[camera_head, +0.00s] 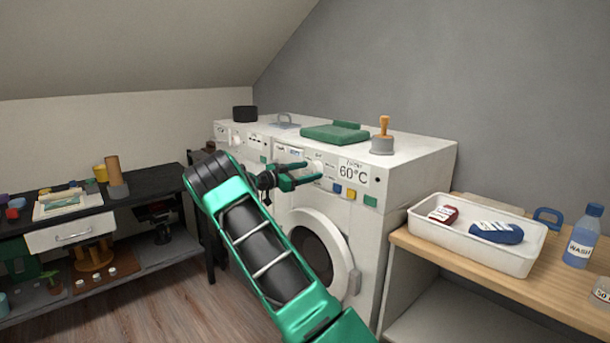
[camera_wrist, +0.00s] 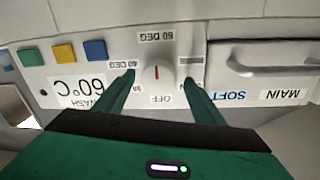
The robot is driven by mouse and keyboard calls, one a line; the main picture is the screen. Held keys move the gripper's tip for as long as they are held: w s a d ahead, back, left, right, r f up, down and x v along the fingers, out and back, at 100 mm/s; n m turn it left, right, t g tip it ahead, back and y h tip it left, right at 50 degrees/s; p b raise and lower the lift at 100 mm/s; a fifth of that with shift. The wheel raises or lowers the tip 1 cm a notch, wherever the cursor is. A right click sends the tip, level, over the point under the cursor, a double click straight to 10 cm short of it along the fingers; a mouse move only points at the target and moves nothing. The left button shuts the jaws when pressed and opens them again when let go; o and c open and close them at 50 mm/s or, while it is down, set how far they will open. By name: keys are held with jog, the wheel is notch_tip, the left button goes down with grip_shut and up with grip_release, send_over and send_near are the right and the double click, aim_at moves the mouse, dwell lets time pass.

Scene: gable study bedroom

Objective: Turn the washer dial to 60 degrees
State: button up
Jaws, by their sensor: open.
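The white washer (camera_head: 388,230) stands in the middle of the head view, its front panel marked 60°C. In the wrist view, which is upside down, the round white dial (camera_wrist: 158,76) carries a red line. The line runs nearly straight between the 60 DEG label (camera_wrist: 156,36) and the OFF label (camera_wrist: 160,99); which end points is hard to tell. The 40 DEG label (camera_wrist: 121,65) is on the left. My gripper (camera_head: 307,172) is open at the panel. In the wrist view its fingers (camera_wrist: 157,78) lie on either side of the dial, with visible gaps.
Blue, yellow and green buttons (camera_head: 350,193) and a drawer handle (camera_wrist: 270,66) flank the dial. A bench with a white tray (camera_head: 470,240) stands right; a dark shelf (camera_head: 140,190) stands left.

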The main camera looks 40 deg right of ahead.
jog(key=w+a, duration=0.1)
jog(key=a, duration=0.9)
jog(key=shift+w+a, duration=0.15)
jog(key=shift+w, duration=0.15)
jog(key=shift+f, duration=0.1)
